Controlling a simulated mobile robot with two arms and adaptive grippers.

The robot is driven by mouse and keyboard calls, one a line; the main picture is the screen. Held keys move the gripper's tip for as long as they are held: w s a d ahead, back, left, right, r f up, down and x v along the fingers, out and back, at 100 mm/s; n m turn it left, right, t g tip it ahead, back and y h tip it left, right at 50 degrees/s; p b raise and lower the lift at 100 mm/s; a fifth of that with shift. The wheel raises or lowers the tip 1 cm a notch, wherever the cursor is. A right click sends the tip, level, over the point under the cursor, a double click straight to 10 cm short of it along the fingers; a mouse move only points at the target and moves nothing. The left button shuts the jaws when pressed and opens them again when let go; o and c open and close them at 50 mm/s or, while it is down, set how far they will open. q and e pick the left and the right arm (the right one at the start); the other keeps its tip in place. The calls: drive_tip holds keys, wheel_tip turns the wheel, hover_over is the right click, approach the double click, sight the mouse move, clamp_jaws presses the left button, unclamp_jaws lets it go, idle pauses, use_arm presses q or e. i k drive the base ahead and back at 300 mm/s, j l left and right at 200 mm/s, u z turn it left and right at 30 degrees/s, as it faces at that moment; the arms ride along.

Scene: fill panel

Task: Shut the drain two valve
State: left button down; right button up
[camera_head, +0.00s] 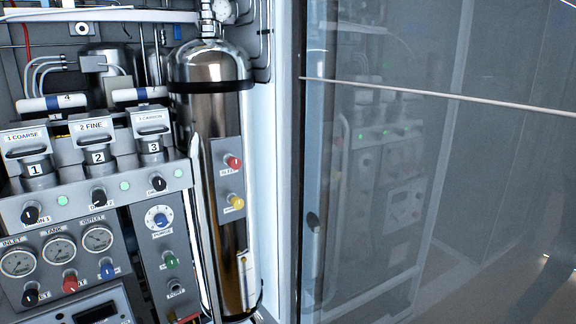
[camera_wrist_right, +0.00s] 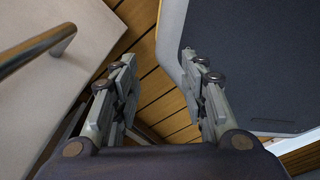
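A grey filter panel (camera_head: 75,206) stands at the left of the head view, with a row of black knobs along its front. The middle knob (camera_head: 98,198), below the canister (camera_head: 98,157) marked "2 FINE", appears to be the drain two valve; its label is partly covered and too small to read surely. The left black knob (camera_head: 31,215) has a label ending in "1". A third black knob (camera_head: 158,183) sits below canister 3. My right gripper (camera_wrist_right: 160,66) is open and empty in the right wrist view, above wooden slats, away from the panel. My left gripper is not in view.
A tall steel cylinder (camera_head: 212,120) stands right of the filters, with red and yellow knobs beside it. Gauges (camera_head: 59,250) and more knobs lie lower left. A glass panel (camera_head: 420,190) fills the right side. The wrist view shows a metal rail (camera_wrist_right: 38,48) and dark padded surface (camera_wrist_right: 250,70).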

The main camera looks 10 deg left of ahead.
sight(99, 198)
drive_tip(key=u, duration=1.45)
drive_tip(key=i+j+z, duration=0.2)
drive_tip(key=j+z, duration=0.3)
drive_tip(key=j, duration=0.35)
drive_tip(key=j+z, duration=0.5)
drive_tip(key=j, duration=0.35)
drive_tip(key=j+z, duration=0.45)
drive_tip(key=j, duration=0.45)
drive_tip(key=k, duration=0.05)
